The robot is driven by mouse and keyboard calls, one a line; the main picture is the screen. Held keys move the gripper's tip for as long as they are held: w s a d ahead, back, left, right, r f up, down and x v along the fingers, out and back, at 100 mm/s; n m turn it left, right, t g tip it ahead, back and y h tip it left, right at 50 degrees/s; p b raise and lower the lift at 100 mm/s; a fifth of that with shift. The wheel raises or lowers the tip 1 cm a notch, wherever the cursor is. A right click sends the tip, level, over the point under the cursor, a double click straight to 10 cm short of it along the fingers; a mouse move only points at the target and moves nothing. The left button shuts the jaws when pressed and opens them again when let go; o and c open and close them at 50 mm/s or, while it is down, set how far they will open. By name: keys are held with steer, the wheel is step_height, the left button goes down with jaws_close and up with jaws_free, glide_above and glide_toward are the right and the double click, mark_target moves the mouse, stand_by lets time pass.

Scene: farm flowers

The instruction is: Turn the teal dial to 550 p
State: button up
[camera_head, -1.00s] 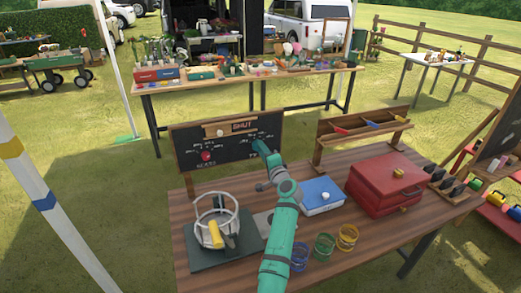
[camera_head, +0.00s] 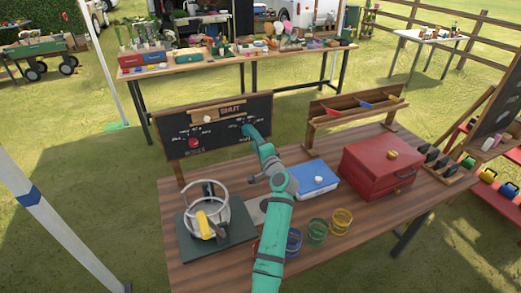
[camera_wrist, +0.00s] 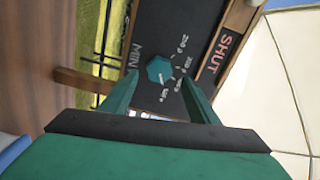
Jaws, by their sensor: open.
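The teal dial (camera_wrist: 160,70) is a faceted knob on a dark chalkboard (camera_head: 180,132), with small white numbers along one side and the word MIN on another. The numbers are too small to read surely, and I cannot tell which one the dial points to. My gripper (camera_wrist: 157,97) is open, its two teal fingers apart, with the dial showing just beyond and between the fingertips. Contact cannot be told. In the head view my gripper (camera_head: 249,130) is at the right part of the board, and the teal dial blends with it there.
A red knob (camera_head: 193,143) is at the board's left, and a SHUT sign (camera_head: 231,107) is at its top. A white-framed round device (camera_head: 222,208), a blue box (camera_head: 313,181), a red chest (camera_head: 372,173) and coloured rings (camera_head: 317,232) stand on the wooden table (camera_head: 205,270).

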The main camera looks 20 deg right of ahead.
steer(key=s, duration=0.8)
steer(key=shift+s+d, duration=0.15)
steer(key=shift+d, duration=0.1)
